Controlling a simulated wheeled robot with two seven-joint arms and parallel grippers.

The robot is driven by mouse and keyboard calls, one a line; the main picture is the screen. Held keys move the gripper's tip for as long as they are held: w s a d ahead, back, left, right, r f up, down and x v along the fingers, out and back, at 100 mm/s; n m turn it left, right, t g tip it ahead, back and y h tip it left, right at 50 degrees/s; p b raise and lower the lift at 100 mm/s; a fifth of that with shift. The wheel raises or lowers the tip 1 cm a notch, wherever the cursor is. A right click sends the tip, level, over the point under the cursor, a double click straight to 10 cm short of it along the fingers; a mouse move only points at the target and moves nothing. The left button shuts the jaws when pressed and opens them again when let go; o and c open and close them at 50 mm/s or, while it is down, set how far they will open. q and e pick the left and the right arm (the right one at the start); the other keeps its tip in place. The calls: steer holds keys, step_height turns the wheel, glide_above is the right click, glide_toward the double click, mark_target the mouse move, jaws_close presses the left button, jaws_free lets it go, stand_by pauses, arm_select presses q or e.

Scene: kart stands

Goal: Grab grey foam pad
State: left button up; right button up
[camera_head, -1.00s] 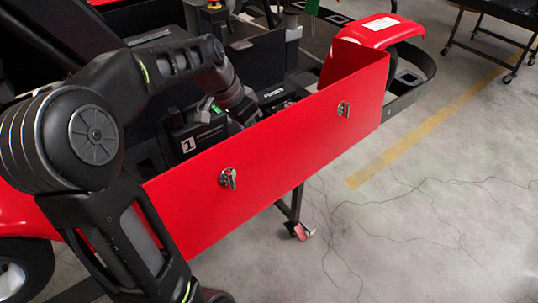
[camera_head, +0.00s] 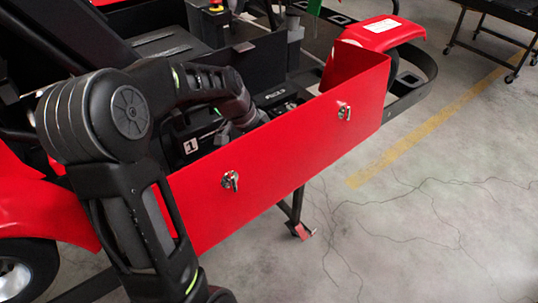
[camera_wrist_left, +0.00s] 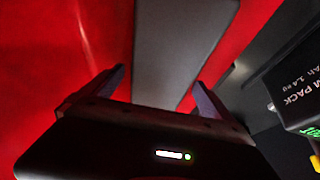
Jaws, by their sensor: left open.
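The grey foam pad (camera_wrist_left: 182,45) shows in the left wrist view as a flat grey strip running from the top edge down between my fingers, with red panel on both sides. My left gripper (camera_wrist_left: 160,88) is open, with one finger on each side of the pad's lower part; I cannot tell whether either touches it. In the head view my left arm reaches over the red side panel (camera_head: 285,150) into the kart, and the gripper itself is hidden behind the panel. The pad is not visible in the head view. My right gripper is not in view.
A dark battery pack (camera_wrist_left: 298,85) with white lettering sits close to the right of my left gripper. A black box marked 1 (camera_head: 190,146) is inside the kart beside my forearm. Two metal latches (camera_head: 230,181) are on the panel's outside.

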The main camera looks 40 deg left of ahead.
arm_select(q)
steer(key=shift+c, duration=0.5)
steer(key=c, duration=1.3)
